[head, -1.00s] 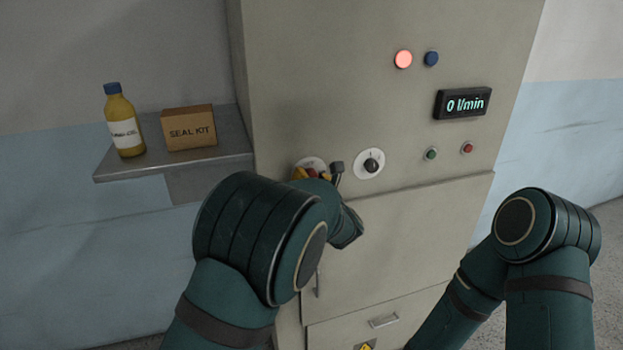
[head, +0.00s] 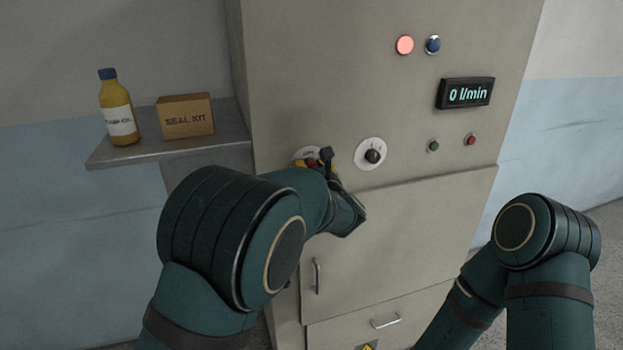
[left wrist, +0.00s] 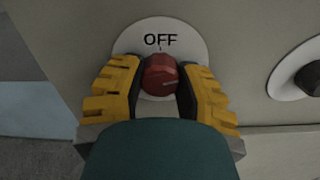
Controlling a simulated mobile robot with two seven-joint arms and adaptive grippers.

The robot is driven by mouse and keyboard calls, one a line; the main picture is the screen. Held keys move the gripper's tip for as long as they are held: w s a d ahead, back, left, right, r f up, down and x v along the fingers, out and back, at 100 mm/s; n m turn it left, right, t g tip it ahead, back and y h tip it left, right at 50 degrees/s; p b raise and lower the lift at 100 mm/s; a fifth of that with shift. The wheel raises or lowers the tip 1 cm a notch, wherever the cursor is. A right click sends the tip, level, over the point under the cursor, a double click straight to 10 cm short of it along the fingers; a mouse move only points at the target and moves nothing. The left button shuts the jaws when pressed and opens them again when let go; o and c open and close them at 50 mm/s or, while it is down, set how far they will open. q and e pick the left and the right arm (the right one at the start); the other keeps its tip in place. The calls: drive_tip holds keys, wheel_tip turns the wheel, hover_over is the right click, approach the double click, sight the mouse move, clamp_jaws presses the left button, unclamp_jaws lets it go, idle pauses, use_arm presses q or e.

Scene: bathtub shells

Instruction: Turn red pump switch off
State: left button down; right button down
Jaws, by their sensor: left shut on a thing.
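The red pump switch (left wrist: 161,75) is a round red knob on a white round plate (left wrist: 190,38) marked OFF. In the left wrist view its pale mark sits at the lower right of its face, not up at the word OFF. My left gripper (left wrist: 160,80) has yellow-padded fingers on both sides of the knob and is shut on it. In the head view my left gripper (head: 314,164) is at the cabinet front, and my arm hides most of the knob. My right arm is at the lower right in the head view, with its gripper out of view.
A black knob (head: 372,156) on a white plate is just right of the switch. The display (head: 466,93) reads 0 l/min. A red lamp (head: 404,45) is lit beside a blue one (head: 433,44). A shelf (head: 200,148) with a bottle (head: 118,110) and seal kit box (head: 186,115) is left.

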use_arm(q)
drive_tip(key=n+b, duration=0.3)
drive_tip(key=b, duration=0.1)
drive_tip(key=n+b, duration=0.2)
drive_tip(key=shift+f+n+b, duration=0.3)
drive_tip(key=shift+f, duration=0.05)
drive_tip(key=shift+n, duration=0.4)
drive_tip(key=n, duration=0.2)
drive_tip(key=shift+r+n+b, duration=0.2)
drive_tip(key=shift+n+b, duration=0.2)
drive_tip(key=n, duration=0.5)
drive_tip(key=shift+r, duration=0.1)
drive_tip(key=c, duration=0.6)
unclamp_jaws()
drive_tip(key=shift+w, duration=0.1)
drive_tip(key=shift+o, duration=0.2)
